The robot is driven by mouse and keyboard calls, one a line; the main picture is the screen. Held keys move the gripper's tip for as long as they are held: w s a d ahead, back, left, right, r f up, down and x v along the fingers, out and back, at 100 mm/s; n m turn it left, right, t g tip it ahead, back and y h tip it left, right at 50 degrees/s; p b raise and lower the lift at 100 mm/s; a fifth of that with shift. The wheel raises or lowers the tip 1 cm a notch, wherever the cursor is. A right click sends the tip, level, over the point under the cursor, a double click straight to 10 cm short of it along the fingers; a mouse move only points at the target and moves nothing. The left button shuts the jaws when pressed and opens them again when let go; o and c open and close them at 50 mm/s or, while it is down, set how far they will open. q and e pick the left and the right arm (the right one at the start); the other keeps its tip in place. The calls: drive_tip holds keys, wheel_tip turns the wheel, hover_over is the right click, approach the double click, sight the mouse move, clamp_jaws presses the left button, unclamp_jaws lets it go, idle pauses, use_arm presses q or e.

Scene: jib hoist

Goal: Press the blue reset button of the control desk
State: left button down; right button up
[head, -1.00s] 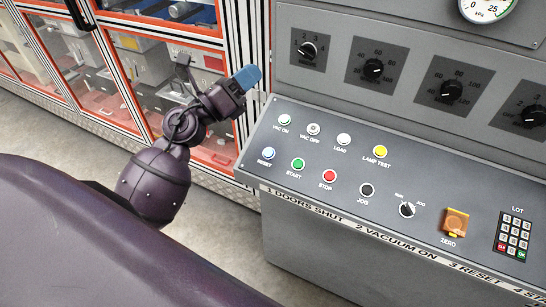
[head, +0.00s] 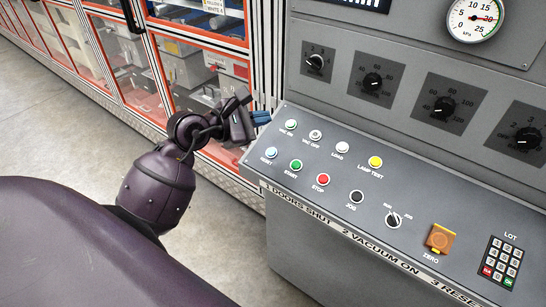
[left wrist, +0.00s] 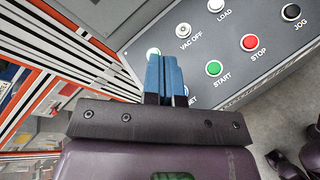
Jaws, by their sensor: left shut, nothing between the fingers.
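The pale blue reset button (head: 271,152) sits at the left end of the lower row on the sloped control desk (head: 345,222), with its label below it. My left gripper (head: 270,117) is shut and empty, its blue fingertips over the desk's upper left edge. In the head view the tips are just left of the VAC ON button (head: 291,125) and above the reset button, apart from it. My right gripper is not in view.
Near the reset button are the green START (head: 295,165) and red STOP (head: 323,180) buttons. A panel with dials and a gauge (head: 476,20) rises behind the desk. A red-framed glazed cabinet (head: 205,60) stands to the left. Grey floor is free at the left.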

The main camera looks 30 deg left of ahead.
sight(271, 152)
use_arm(q)
drive_tip(key=m, duration=0.1)
drive_tip(key=f+m+g, duration=0.1)
drive_tip(key=f+y, duration=0.1)
drive_tip(key=shift+s+a+f+m, duration=0.15)
drive_tip(key=shift+s+a+m, duration=0.1)
drive_tip(key=shift+s+m, duration=0.15)
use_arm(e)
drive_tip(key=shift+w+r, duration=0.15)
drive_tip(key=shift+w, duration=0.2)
use_arm(q)
drive_tip(key=shift+w+f, duration=0.1)
drive_tip(key=shift+f, duration=0.1)
drive_tip(key=w+f+b, duration=0.1)
drive_tip(key=f, duration=0.1)
drive_tip(key=w+f+b, duration=0.1)
drive_tip(key=f+b, duration=0.1)
drive_tip(key=w+f+b, duration=0.1)
drive_tip(key=f+b, duration=0.1)
drive_tip(key=f, duration=0.1)
drive_tip(key=shift+d+f, duration=0.1)
drive_tip(key=shift+w+f+b, duration=0.15)
drive_tip(key=shift+f+b, duration=0.2)
drive_tip(key=shift+b, duration=0.1)
drive_tip(key=shift+r, duration=0.1)
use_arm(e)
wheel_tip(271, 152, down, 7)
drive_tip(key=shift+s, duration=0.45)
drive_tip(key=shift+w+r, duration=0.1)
